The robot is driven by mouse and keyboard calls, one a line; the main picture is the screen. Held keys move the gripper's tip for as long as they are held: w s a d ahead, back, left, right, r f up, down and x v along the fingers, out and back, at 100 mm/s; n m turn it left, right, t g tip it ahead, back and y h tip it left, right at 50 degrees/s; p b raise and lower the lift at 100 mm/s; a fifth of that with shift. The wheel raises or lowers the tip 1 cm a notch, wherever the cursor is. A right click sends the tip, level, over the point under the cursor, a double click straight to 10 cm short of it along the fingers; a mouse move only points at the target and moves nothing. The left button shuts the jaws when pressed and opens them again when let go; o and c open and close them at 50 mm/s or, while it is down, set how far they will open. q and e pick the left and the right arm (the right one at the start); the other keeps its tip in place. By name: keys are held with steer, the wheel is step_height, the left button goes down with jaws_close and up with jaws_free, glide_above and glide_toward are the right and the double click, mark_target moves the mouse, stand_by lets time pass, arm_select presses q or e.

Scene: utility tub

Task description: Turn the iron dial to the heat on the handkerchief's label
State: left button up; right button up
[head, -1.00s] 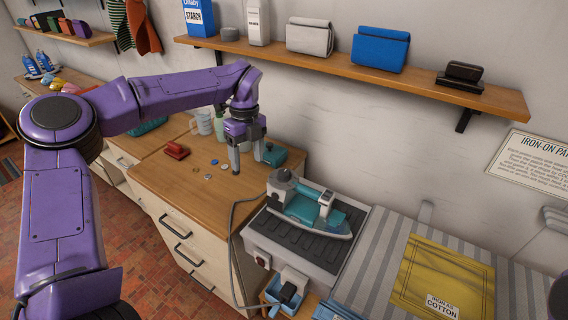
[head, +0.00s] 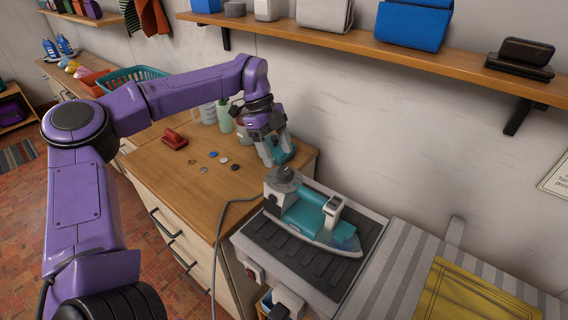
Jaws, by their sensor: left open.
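The teal and white iron (head: 318,220) lies on a grey ridged rest (head: 290,248). A round grey knob, which looks like the dial (head: 283,176), sits at its left end; its markings are too small to read. The yellow handkerchief (head: 465,300) lies on the striped board at the lower right, cut off by the frame, and its label is out of view. My left gripper (head: 279,160) is open and empty, pointing down just above and behind the dial, apart from it as far as I can tell. My right gripper is not in view.
A teal object (head: 283,150) stands partly hidden behind my left gripper. A red object (head: 174,140) and several small discs lie on the wooden counter (head: 190,190). A grey cord (head: 218,235) runs down beside the rest. A wall shelf (head: 400,50) hangs above.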

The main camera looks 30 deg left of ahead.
mark_target(284, 171)
arm_select(q)
steer(key=p+x, duration=0.1)
steer(key=x, duration=0.3)
steer(key=shift+s, duration=0.15)
steer(key=shift+d+f, duration=0.15)
steer(key=shift+f, duration=0.3)
steer(key=shift+c, duration=0.3)
steer(key=c, duration=1)
